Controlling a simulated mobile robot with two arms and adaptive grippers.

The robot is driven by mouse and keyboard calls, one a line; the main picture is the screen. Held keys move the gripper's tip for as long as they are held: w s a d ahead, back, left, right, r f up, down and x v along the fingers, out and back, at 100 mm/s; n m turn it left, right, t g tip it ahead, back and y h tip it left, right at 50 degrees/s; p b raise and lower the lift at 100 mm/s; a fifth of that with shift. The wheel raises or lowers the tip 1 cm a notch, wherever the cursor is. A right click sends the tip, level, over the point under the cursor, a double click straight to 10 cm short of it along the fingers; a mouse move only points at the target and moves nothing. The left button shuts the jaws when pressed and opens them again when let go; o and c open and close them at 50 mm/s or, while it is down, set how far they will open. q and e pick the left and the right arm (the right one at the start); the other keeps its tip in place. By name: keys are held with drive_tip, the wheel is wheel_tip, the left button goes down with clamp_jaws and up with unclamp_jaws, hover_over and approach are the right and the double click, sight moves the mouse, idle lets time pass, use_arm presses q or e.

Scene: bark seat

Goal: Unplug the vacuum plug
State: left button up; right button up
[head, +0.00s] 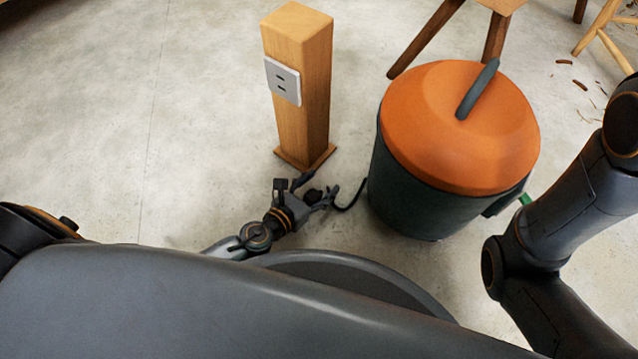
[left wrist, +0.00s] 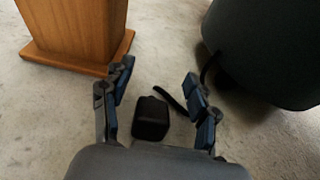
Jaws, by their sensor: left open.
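The vacuum plug is a small black block (left wrist: 151,118) with a dark cord, lying between the open fingers of my left gripper (left wrist: 157,78) in the left wrist view. Clear gaps show on both sides of it. In the head view the plug (head: 313,196) shows dark between the fingers of my left gripper (head: 319,184), low near the floor. The grey socket plate (head: 283,81) on the wooden post (head: 316,100) has nothing in it. The vacuum (head: 455,130), orange-topped with a dark body, stands to the right. My right gripper is out of view; only its arm shows.
The post's base (head: 325,155) is just beyond my left gripper; it also shows in the left wrist view (left wrist: 75,61). The cord (head: 354,196) runs toward the vacuum. Wooden furniture legs (head: 427,38) stand behind it. The concrete floor (head: 200,120) at left is clear.

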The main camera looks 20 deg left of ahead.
use_arm(q)
wheel_tip(320, 180, up, 10)
idle(0.6)
idle(0.5)
